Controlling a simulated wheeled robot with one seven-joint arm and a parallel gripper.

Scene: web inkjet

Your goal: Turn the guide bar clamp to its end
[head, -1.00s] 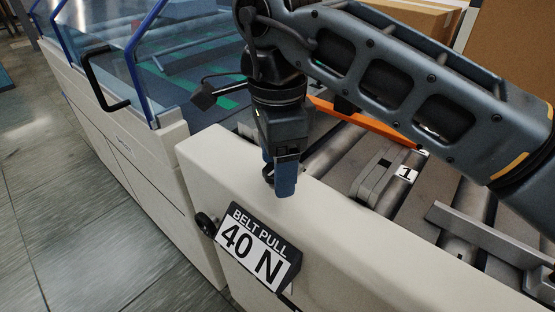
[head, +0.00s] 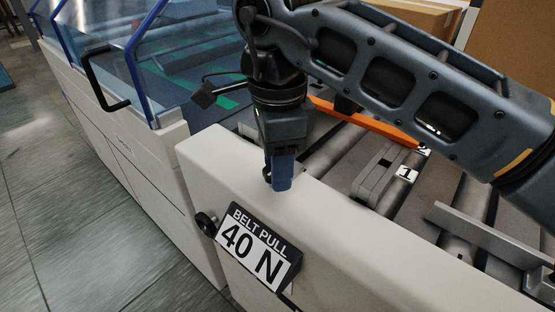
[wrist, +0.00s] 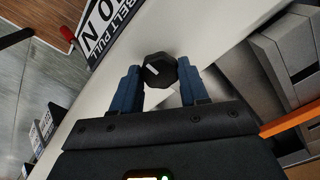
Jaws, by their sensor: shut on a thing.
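The clamp knob (wrist: 160,70) is black and many-sided, with a pale mark on its face. It stands on the light top of the machine's side frame (head: 335,226). My gripper (wrist: 160,84) has one blue finger on each side of the knob and is shut on it. In the head view my gripper (head: 281,176) points down at the frame top, and its fingers hide most of the knob. An orange bar (head: 368,124), perhaps the guide bar, lies across the rollers behind my gripper; its far end is hidden by my arm.
A "BELT PULL 40 N" sign (head: 254,246) and a black side knob (head: 206,223) are on the frame's outer face. Plates marked 1 (head: 406,174) and 2 lie among the rollers. A blue-edged clear guard (head: 150,60) stands at the left, cardboard boxes behind.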

